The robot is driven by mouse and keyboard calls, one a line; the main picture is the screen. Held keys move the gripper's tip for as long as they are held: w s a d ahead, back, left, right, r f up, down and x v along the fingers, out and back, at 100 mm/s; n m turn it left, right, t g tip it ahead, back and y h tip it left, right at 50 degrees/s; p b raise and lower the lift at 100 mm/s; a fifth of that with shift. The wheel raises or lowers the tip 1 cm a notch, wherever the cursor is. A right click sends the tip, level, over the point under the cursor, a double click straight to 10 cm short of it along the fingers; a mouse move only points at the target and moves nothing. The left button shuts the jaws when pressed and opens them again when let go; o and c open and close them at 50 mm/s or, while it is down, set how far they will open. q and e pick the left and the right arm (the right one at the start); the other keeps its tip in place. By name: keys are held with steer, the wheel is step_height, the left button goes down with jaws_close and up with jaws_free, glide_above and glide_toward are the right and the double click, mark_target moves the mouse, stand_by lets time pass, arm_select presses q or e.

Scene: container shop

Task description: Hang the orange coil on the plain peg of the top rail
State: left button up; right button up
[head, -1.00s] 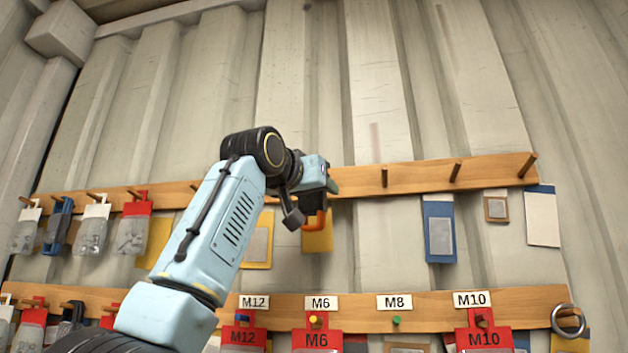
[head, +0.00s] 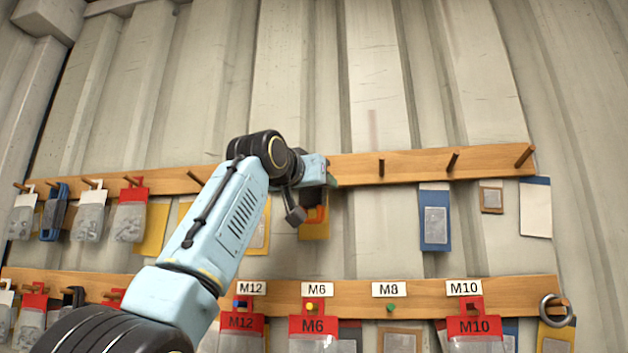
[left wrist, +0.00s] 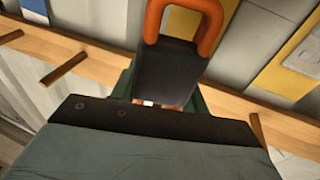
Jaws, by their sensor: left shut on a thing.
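My left gripper (head: 325,184) is in front of the wooden top rail (head: 415,167), seen mostly from behind its wrist. It is shut on the orange coil (head: 320,214), which hangs below it. In the left wrist view the coil (left wrist: 208,32) shows as an orange loop through a black band (left wrist: 168,72) between the green fingers (left wrist: 160,90). Bare wooden pegs of the top rail stand to the right, the nearest peg (head: 381,168) apart from the gripper. The left wrist view also shows a bare peg (left wrist: 63,69). The rail behind the gripper is hidden. My right gripper is not visible.
Bagged parts (head: 132,216) hang from the top rail at the left. A lower rail (head: 430,292) carries labels, coloured pegs and red-topped bags. A metal ring (head: 556,310) hangs at its right end. The wall above the top rail is clear.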

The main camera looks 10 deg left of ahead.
arm_select(q)
steer(key=shift+w+a+f, duration=0.1)
steer(key=shift+w, duration=0.05)
steer(key=o, duration=0.9)
steer(key=shift+c, duration=0.2)
steer(key=shift+o, duration=1.4)
steer(key=shift+d, duration=0.2)
steer(key=shift+a, duration=0.15)
steer(key=shift+s+f+b, duration=0.2)
steer(key=shift+f+b, duration=0.05)
steer(key=shift+b, duration=0.35)
steer(key=b+v, duration=0.7)
steer(key=v, duration=0.6)
steer(key=shift+s+d+r, duration=0.25)
steer(key=shift+d+r, duration=0.1)
steer(key=shift+r, duration=0.05)
